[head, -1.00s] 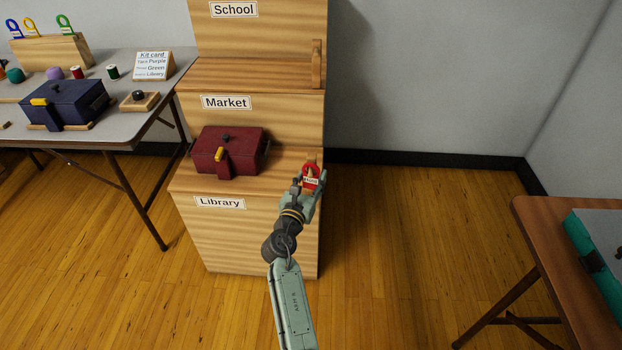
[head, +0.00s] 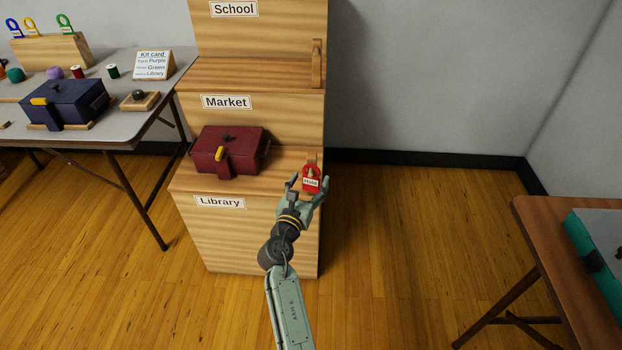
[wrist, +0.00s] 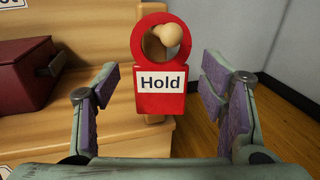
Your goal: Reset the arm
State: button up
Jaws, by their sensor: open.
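My gripper (head: 306,192) is open in front of the right side of the Library step. In the wrist view my gripper (wrist: 160,110) shows two purple-padded fingers spread wide, with empty space between them. A red tag (head: 311,180) marked "Hold" hangs by its ring on a wooden peg at the step's right edge. In the wrist view the red tag (wrist: 161,98) is straight ahead, between and beyond the fingers, and the peg's round knob (wrist: 172,34) shows through its ring. Neither finger appears to touch the tag.
A dark red box (head: 230,152) with a yellow latch sits on the Library step of the wooden stand (head: 250,232). A grey table (head: 125,128) with a dark blue box (head: 65,103) is at left. A brown table (head: 540,215) bears a teal case (head: 598,250) at right. Open floor lies between.

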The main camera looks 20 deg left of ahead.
jog(key=s, duration=1)
jog(key=shift+d, duration=0.15)
